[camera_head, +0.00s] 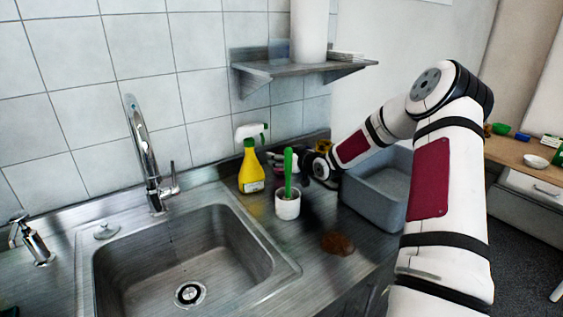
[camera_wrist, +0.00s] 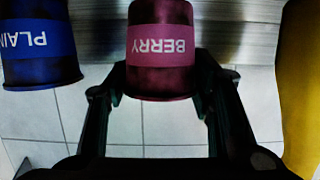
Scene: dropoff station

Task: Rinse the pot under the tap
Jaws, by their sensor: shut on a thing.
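In the wrist view a dark pink pot labelled BERRY (camera_wrist: 162,18) stands between the fingers of my gripper (camera_wrist: 160,76), which is shut on it. A blue pot labelled PLAIN (camera_wrist: 40,68) is beside it on the left, apart from the fingers. In the head view my arm reaches over to the back of the counter, right of the sink; the gripper is small and dark there and the held pot is hard to make out. The chrome tap (camera_head: 146,160) stands behind the steel sink (camera_head: 262,262), at the left. The sink basin looks empty.
A yellow spray bottle (camera_head: 251,174) and a white cup (camera_head: 287,207) with a green brush (camera_head: 288,170) stand between sink and arm. A grey bin (camera_head: 362,207) is beside my arm. A brown patch (camera_head: 338,243) lies on the counter. A shelf (camera_head: 300,70) hangs above.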

